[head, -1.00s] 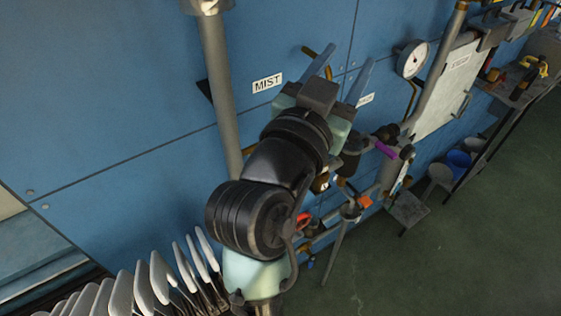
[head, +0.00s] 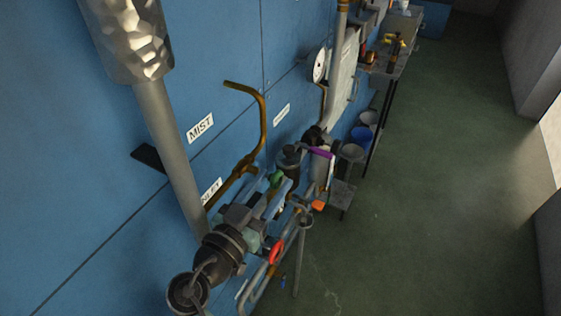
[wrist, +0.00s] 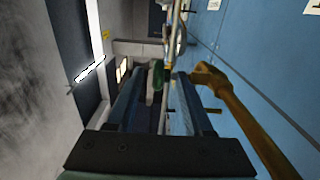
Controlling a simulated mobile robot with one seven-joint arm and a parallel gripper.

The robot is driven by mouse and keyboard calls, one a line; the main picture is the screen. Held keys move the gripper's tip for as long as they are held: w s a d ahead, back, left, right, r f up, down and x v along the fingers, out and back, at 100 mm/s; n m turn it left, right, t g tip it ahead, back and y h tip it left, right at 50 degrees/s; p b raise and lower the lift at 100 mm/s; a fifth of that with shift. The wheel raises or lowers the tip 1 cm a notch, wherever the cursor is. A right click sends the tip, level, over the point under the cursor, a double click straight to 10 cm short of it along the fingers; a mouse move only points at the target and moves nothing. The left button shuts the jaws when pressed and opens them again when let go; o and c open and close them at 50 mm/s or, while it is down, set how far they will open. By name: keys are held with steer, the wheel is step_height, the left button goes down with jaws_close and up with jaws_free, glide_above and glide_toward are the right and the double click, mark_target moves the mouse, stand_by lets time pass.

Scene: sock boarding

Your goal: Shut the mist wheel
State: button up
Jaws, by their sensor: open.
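The MIST label (head: 200,127) is on the blue wall panel, right of a thick grey pipe (head: 168,140). A small green part (head: 276,179), possibly a wheel seen nearly edge-on, is below and right of that label. My gripper (head: 272,190) is open, its fingertips close to the green part. In the wrist view the green part (wrist: 158,75) appears between the two fingers (wrist: 160,85), near their tips. I cannot tell whether they touch it. A red ring-shaped wheel (head: 276,251) is lower, beside my wrist. Which wheel belongs to the MIST label is unclear.
A bent brass pipe (head: 262,120) stands out from the wall close to my gripper; it also runs right of the fingers in the wrist view (wrist: 225,95). A purple lever (head: 320,152) and a gauge (head: 320,65) are beyond. The green floor (head: 420,200) is clear.

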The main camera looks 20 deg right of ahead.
steer(key=shift+p+x, duration=0.55)
steer(key=shift+x, duration=1.85)
jaws_close()
